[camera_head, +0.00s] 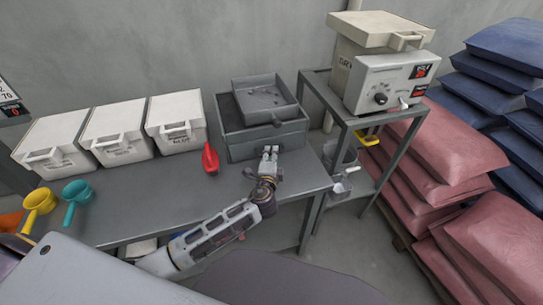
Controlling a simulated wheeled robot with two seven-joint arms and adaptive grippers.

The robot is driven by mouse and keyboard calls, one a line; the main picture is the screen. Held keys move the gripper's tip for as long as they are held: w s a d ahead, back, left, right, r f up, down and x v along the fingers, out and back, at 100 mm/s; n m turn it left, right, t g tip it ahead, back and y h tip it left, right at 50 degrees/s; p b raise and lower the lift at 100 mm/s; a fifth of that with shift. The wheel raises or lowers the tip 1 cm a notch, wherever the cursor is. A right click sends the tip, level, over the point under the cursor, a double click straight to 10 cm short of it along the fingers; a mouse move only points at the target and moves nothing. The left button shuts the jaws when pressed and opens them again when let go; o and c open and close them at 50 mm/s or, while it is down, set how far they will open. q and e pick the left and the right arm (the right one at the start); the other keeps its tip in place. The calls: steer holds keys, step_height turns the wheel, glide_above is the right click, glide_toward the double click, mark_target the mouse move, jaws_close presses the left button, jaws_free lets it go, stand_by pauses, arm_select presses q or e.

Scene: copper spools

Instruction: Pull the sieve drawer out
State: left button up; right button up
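The grey sieve box (290,141) stands at the right end of the grey table, near the wall. A shallow grey sieve tray (262,97) sits at its top, a little tilted in view, with a small dark knob at its front edge. My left gripper (270,150) is at the front face of the box, its fingers pointing at it. The two fingertips look close together. They hide what lies between them, and I cannot tell whether they hold anything or touch the box. My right gripper is not in view.
Several white lidded bins (176,125) line the table's back left. A red scoop (210,158) lies just left of the box. Yellow (38,203) and teal (76,192) scoops are at the left. A metal stand (313,95) with a dryer (385,80) is close on the right.

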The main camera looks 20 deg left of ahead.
arm_select(q)
steer(key=shift+w, duration=0.3)
jaws_close()
stand_by(0.3)
